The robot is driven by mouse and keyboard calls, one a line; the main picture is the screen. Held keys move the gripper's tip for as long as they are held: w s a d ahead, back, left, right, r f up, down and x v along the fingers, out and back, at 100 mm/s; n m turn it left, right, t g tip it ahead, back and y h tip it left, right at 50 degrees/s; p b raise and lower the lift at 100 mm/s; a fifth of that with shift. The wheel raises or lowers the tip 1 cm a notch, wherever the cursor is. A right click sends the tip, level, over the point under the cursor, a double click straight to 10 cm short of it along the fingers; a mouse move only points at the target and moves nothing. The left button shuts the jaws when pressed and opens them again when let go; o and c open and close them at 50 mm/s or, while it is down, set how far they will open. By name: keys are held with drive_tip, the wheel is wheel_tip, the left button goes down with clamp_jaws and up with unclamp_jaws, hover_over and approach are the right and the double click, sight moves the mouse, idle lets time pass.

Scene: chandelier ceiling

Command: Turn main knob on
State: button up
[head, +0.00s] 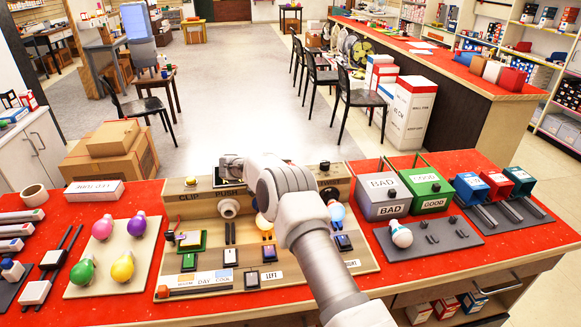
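A wooden test panel (208,193) stands on the red-topped counter, with the words CLIP and PUSH on its raised back. It carries a yellow button (191,181), a white round fitting (229,208), lit bulbs and several small switches. Dark round parts, one at the top edge (325,166) and one lower (329,192), show right of my arm. I cannot tell which part is the main knob; my arm covers the panel's middle. My gripper (231,166) is at the panel's back edge, above the word PUSH. Its fingers are too small and turned to read, and contact cannot be told.
A tray (72,290) of coloured bulbs lies left of the panel. A grey BAD box (385,196) and a green GOOD box (425,190) stand on the right, with a white bulb (401,235) in front. Cardboard boxes (112,150) stand behind the counter.

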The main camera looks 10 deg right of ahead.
drive_tip(key=shift+a, duration=0.1)
drive_tip(key=v, duration=1.7)
drive_tip(key=shift+s, duration=0.15)
